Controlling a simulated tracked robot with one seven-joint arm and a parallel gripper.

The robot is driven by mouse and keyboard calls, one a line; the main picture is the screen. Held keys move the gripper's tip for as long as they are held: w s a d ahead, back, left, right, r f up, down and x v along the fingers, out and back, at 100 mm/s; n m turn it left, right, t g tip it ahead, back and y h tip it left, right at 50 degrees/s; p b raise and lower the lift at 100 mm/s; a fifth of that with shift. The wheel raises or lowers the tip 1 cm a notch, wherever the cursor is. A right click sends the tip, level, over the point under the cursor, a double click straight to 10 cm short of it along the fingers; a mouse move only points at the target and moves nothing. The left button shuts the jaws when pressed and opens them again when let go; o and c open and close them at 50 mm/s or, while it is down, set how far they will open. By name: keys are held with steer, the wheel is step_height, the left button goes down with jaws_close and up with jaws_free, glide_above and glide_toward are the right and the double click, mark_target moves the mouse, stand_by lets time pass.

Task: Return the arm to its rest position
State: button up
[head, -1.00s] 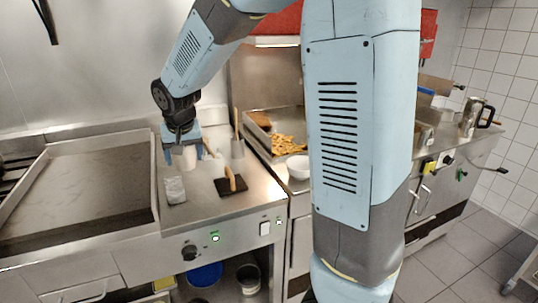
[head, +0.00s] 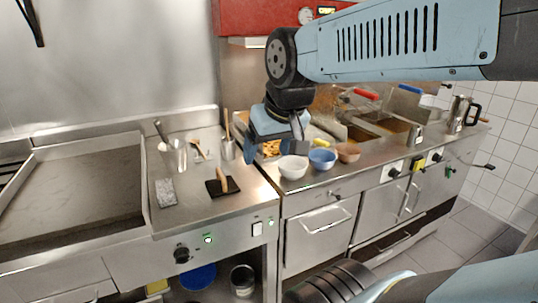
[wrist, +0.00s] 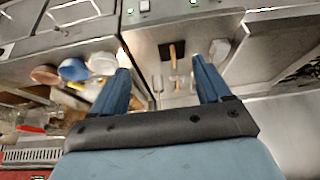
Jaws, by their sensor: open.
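My gripper (head: 274,148) hangs at the end of my raised arm, above the counter edge near the white bowl (head: 293,167). In the wrist view my gripper (wrist: 165,72) shows two blue fingers spread apart with nothing between them. The fingers point toward the counter, and a black board (wrist: 171,50) with a wooden-handled tool (wrist: 173,58) shows beyond the gap. In the head view my upper arm stretches across the top right.
A metal cup (head: 175,157), a grey block (head: 166,192) and a black board (head: 222,186) stand on the left counter. A blue bowl (head: 322,159) and a brown bowl (head: 348,152) sit beside the white one. A metal jug (head: 459,113) stands far right. The griddle (head: 80,190) is clear.

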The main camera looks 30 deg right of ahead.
steer(key=shift+s+a+f, duration=0.1)
steer(key=shift+s+a, duration=0.15)
steer(key=shift+s, duration=0.3)
steer(key=shift+s+a+f, duration=0.1)
steer(key=shift+s+a, duration=0.15)
steer(key=shift+s, duration=0.3)
stand_by(0.4)
